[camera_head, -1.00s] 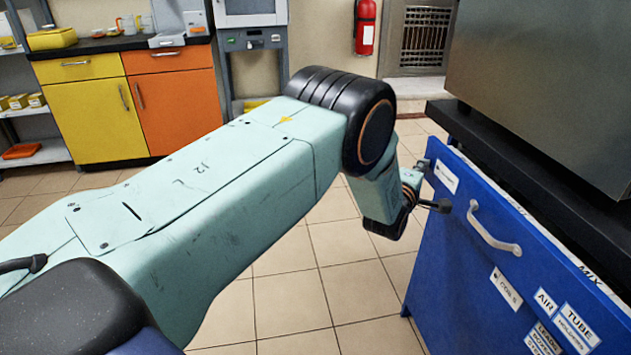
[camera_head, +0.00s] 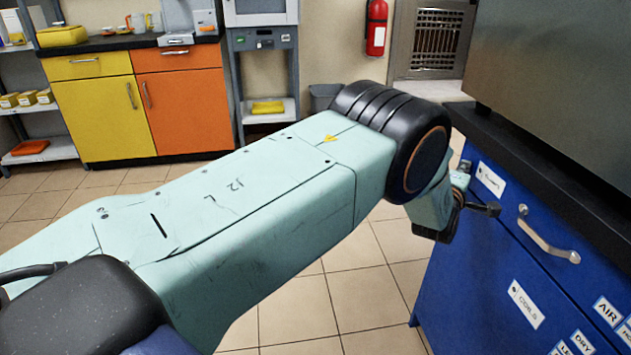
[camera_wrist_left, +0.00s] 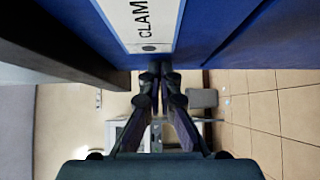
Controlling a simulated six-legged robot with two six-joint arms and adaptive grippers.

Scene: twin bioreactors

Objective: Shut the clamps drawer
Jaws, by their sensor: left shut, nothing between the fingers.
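The clamps drawer (camera_head: 512,225) is the blue top front of the cabinet at right in the head view, with a silver handle (camera_head: 548,242) and a white label (camera_head: 490,180). Its front sits close under the dark countertop; I cannot tell whether a small gap is left. My left gripper (camera_head: 495,209) is shut and empty, with its tips at the drawer front between label and handle. In the left wrist view the label (camera_wrist_left: 148,22) reads "CLAM", and the shut fingers (camera_wrist_left: 151,75) point at the front just beside it; contact is unclear.
A dark countertop (camera_head: 540,165) carries a large grey metal unit (camera_head: 560,80) above the drawer. Lower labelled blue fronts (camera_head: 480,300) lie below. A yellow and orange cabinet (camera_head: 185,105) stands at the back left. The tiled floor (camera_head: 350,300) is clear.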

